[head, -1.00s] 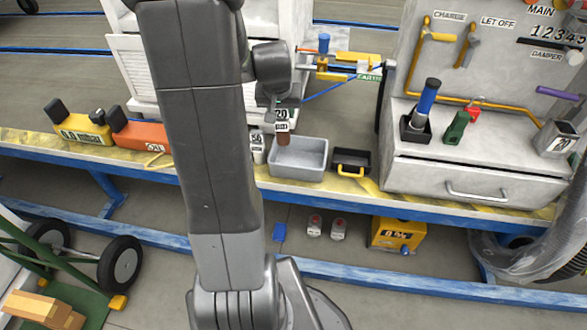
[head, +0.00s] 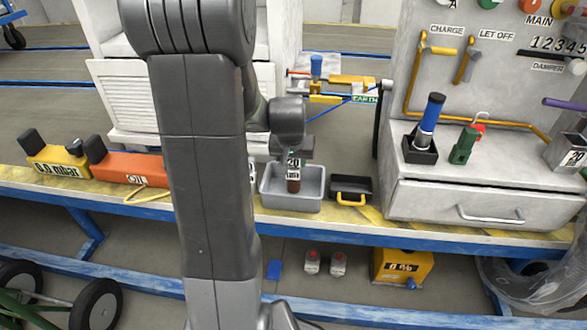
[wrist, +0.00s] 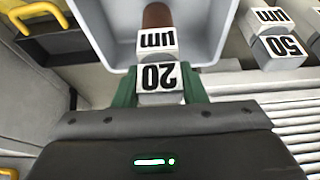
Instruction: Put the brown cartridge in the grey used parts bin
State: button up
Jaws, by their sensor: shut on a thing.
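The brown cartridge (head: 293,184) hangs upright below my gripper (head: 293,156), with a white "20 µm" label at its top. My gripper is shut on its labelled head; in the wrist view the green fingers (wrist: 158,88) close on either side of the label. The cartridge's brown body (wrist: 157,16) reaches over the grey bin (head: 276,202). In the head view its lower end appears within the bin's opening; whether it touches the floor of the bin I cannot tell. The bin's wall also shows in the wrist view (wrist: 95,40).
A black tray with a yellow handle (head: 350,190) stands just right of the bin. A "50 µm" cartridge (wrist: 278,45) stands beside the bin in the wrist view. An orange box (head: 130,167) and a yellow box (head: 57,160) sit to the left, and a grey cabinet (head: 425,200) to the right.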

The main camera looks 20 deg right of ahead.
jog(key=shift+f, duration=1)
jog(key=shift+f, duration=0.1)
jog(key=shift+f+b, duration=0.2)
jog(key=shift+b, duration=0.2)
jog(key=o, duration=1.3)
jog(key=shift+r, duration=0.1)
jog(key=shift+r+p, duration=0.25)
jog(key=shift+p, duration=0.1)
jog(key=p+v, duration=0.3)
jog(key=v, duration=0.9)
jog(key=shift+w, duration=0.1)
